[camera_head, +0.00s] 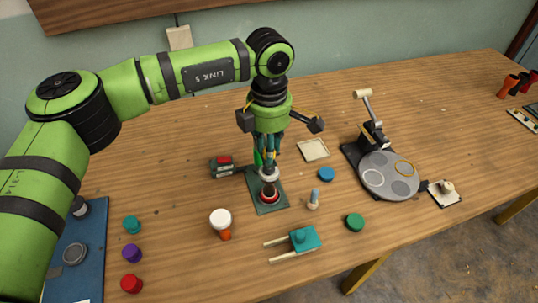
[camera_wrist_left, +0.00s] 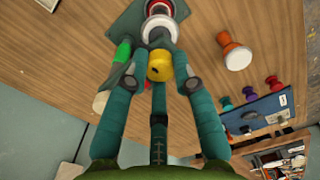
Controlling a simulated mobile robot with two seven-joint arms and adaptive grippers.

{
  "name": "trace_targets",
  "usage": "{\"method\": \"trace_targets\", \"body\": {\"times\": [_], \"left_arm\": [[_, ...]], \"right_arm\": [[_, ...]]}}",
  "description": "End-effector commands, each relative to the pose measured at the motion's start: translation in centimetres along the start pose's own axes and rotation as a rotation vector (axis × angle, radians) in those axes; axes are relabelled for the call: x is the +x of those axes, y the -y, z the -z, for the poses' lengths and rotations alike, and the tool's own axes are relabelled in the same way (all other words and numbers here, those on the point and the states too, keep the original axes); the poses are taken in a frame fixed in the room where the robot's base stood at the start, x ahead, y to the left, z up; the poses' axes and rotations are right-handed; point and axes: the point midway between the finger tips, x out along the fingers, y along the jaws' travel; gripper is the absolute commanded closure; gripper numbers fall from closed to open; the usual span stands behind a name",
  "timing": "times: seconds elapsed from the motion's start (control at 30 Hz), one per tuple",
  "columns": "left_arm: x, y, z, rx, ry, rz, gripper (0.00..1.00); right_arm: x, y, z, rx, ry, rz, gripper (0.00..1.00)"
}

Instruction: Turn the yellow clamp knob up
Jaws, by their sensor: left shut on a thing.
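The yellow clamp knob (camera_wrist_left: 160,66) shows between my gripper's fingers in the left wrist view. In the head view those fingers hide most or all of it. My left gripper (camera_head: 267,160) points down over a dark green plate (camera_head: 281,206) and is shut on the knob; its fingers also show in the left wrist view (camera_wrist_left: 163,82). A red and white piece (camera_head: 268,191) stands on the plate just below the fingers. A bright green part (camera_wrist_left: 123,51) sits beside the knob. My right gripper is in neither view.
A grey-and-red device (camera_head: 222,165) lies left of the plate. A white-topped orange goblet drum (camera_head: 221,221), a teal block with two prongs (camera_head: 304,239) and a blue disc (camera_head: 326,174) stand nearby. A grey round turntable (camera_head: 390,185) is to the right.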

Motion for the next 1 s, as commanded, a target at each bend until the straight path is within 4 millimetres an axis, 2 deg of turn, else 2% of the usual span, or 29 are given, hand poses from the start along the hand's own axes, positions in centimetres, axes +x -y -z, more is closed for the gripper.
{"method": "trace_targets", "body": {"times": [0.03,0.3,1.0], "left_arm": [[0.6,0.0,0.0,-0.045,0.0,0.0,1.0],[0.5,0.1,0.0,-0.3,0.0,0.001,1.0],[0.4,0.1,0.0,-0.966,-0.002,0.002,1.0]], "right_arm": [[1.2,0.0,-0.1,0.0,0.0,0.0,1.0],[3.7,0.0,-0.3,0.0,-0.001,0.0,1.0],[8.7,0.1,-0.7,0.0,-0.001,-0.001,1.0]]}}
